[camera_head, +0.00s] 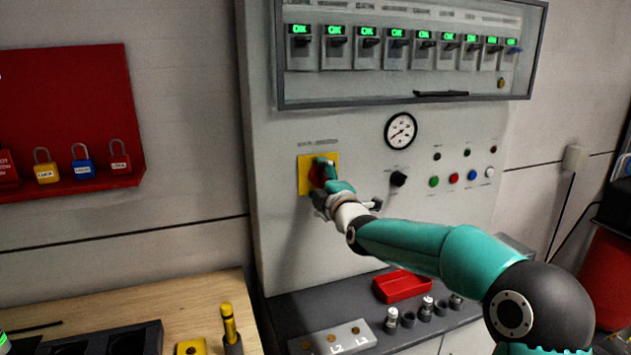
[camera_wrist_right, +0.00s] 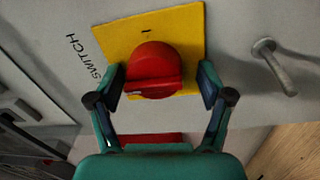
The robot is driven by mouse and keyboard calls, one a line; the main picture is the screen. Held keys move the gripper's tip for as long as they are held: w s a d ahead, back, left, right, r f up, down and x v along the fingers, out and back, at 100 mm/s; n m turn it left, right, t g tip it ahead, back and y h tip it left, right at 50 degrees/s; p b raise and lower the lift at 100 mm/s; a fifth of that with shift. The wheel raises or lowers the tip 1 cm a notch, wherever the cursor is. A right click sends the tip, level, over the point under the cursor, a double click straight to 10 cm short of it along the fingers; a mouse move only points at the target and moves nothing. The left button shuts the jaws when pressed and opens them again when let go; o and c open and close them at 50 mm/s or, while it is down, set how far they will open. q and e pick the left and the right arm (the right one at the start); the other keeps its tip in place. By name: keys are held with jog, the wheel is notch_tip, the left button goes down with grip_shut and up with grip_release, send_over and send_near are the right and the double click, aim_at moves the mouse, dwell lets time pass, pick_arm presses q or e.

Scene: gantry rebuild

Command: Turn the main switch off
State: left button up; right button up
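The main switch is a red rotary knob (camera_wrist_right: 153,72) on a square yellow plate (camera_head: 304,175) on the grey panel's front. The wrist view shows a dark mark on the plate and the word SWITCH beside it. The knob's grip bar lies across the wrist picture, roughly from finger to finger. My right gripper (camera_head: 325,172) is at the knob, its fingers open on either side. In the right wrist view the left finger is close to the knob, and a gap shows at the right finger. Contact is unclear.
Above is a framed row of breakers (camera_head: 396,46) with green OK displays. A gauge (camera_head: 401,131), a black knob (camera_head: 398,179) and coloured buttons sit to the right. A red tray (camera_head: 402,286) stands on the ledge below. A red padlock board (camera_head: 70,120) hangs at left.

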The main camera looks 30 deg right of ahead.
jog(key=shift+s+d+r, duration=0.1)
jog(key=shift+d, duration=0.05)
jog(key=shift+s, duration=0.15)
jog(key=v, duration=1.1)
jog(key=shift+s, duration=0.3)
